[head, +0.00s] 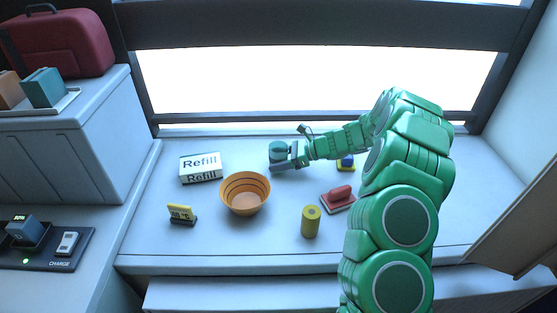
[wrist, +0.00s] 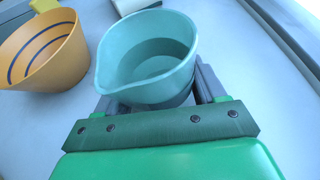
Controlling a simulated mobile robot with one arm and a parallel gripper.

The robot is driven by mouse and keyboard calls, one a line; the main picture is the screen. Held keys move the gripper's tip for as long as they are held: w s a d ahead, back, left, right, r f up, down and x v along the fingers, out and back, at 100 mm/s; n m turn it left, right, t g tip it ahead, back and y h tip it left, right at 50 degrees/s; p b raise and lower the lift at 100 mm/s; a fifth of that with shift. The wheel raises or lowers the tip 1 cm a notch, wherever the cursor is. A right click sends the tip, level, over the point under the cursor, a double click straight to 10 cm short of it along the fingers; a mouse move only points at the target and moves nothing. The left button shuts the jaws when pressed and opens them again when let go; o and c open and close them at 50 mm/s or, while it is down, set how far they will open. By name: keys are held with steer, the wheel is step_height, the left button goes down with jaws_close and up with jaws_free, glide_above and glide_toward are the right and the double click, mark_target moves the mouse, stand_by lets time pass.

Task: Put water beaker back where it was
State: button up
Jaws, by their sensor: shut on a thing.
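The water beaker is a teal cup with a pouring lip. In the wrist view the water beaker (wrist: 150,60) sits between the fingers of my gripper (wrist: 160,95), and I look down into it; its inside is darker toward the bottom. In the head view the beaker (head: 278,153) is near the back middle of the counter, with my gripper (head: 286,162) shut on it from the right. It looks upright. I cannot tell whether its base touches the counter.
An orange bowl (head: 245,207) with dark stripes stands front left of the beaker. A Refill box (head: 201,168), a yellow sign (head: 182,214), a yellow cylinder (head: 311,222) and a red-handled block (head: 338,200) stand around. A blue-and-yellow item (head: 346,163) is under my arm.

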steer(key=shift+f, duration=0.15)
steer(key=o, duration=1.1)
steer(key=shift+d+r, duration=0.1)
steer(key=shift+r, duration=0.1)
steer(key=v, duration=1.1)
steer(key=shift+s+d+r, duration=0.1)
steer(key=shift+d+r, duration=0.1)
steer(key=shift+d, duration=0.15)
